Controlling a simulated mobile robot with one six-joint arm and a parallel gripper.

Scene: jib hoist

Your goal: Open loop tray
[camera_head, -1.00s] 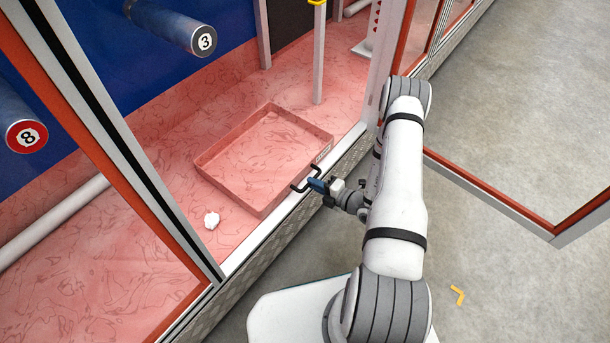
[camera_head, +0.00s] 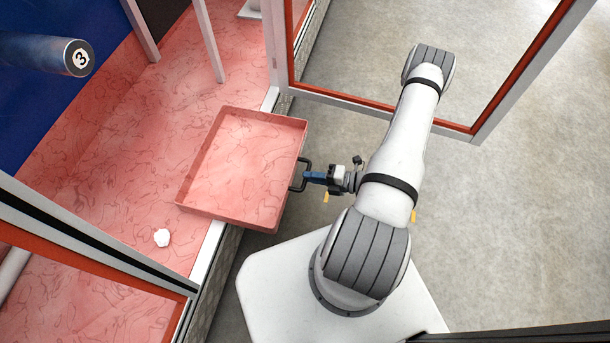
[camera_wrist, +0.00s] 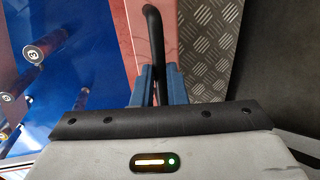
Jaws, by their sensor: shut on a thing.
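The loop tray (camera_head: 240,165) is a shallow, square pinkish-red tray with low walls. In the head view it sits partly on the red marbled floor of the cabinet and partly out over the front sill. Its black loop handle (camera_head: 300,174) is on the wall facing my arm. My gripper (camera_head: 310,177) is shut on this handle. In the wrist view the blue fingers (camera_wrist: 158,84) are on both sides of the black handle bar (camera_wrist: 154,40). The tray looks empty. Its underside is hidden.
A red-edged framed door (camera_head: 470,125) stands open at the right. A blue cylinder marked 3 (camera_head: 75,58) juts out at upper left. Grey floor (camera_head: 520,220) is clear at the right.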

